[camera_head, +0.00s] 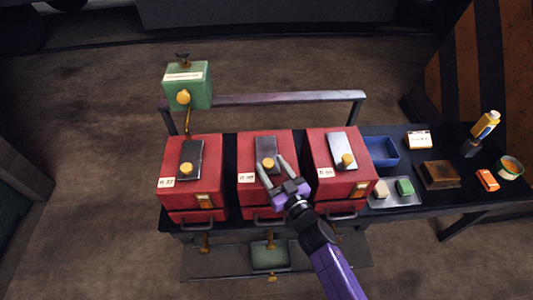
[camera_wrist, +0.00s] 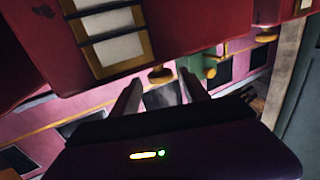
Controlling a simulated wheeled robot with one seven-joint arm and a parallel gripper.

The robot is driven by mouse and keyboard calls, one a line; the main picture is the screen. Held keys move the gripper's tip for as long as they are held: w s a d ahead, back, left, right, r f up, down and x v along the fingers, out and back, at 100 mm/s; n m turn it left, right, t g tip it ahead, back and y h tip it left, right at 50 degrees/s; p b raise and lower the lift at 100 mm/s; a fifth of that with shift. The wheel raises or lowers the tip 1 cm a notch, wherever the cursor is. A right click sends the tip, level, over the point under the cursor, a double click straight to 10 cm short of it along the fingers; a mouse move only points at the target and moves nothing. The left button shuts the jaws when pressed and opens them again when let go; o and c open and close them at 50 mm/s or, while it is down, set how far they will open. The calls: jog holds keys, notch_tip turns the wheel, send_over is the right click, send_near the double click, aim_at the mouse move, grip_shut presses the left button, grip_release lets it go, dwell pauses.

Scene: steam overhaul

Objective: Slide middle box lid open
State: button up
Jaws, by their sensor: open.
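The middle red box (camera_head: 249,202) stands between two similar red boxes on a dark bench. Its lid is a dark plate (camera_head: 266,146) on the top face; the lid's lower part is partly hidden by my gripper. My gripper (camera_head: 272,169) is over the middle box, its two fingers spread around the lower end of the lid. I cannot tell whether they touch it. In the wrist view my gripper (camera_wrist: 160,88) is also open, with nothing clearly held between the fingers. A brass knob (camera_wrist: 161,75) shows just beyond the fingertips; I cannot tell which part it belongs to.
The left box (camera_head: 176,203) and right box (camera_head: 329,188) stand close on either side, each with a brass-knobbed lid plate. A metal rail (camera_head: 290,97) runs behind, with a green box (camera_head: 198,93) at its left. A blue tray (camera_head: 382,151) and small items lie right.

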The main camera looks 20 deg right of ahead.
aim_at(264, 155)
jog(key=shift+w+a+b, duration=0.15)
jog(key=shift+w+b, duration=0.25)
jog(key=shift+w, duration=0.95)
jog(key=shift+w+a+b, duration=0.15)
jog(key=shift+w+b, duration=0.25)
jog(key=shift+w, duration=0.9)
grip_shut()
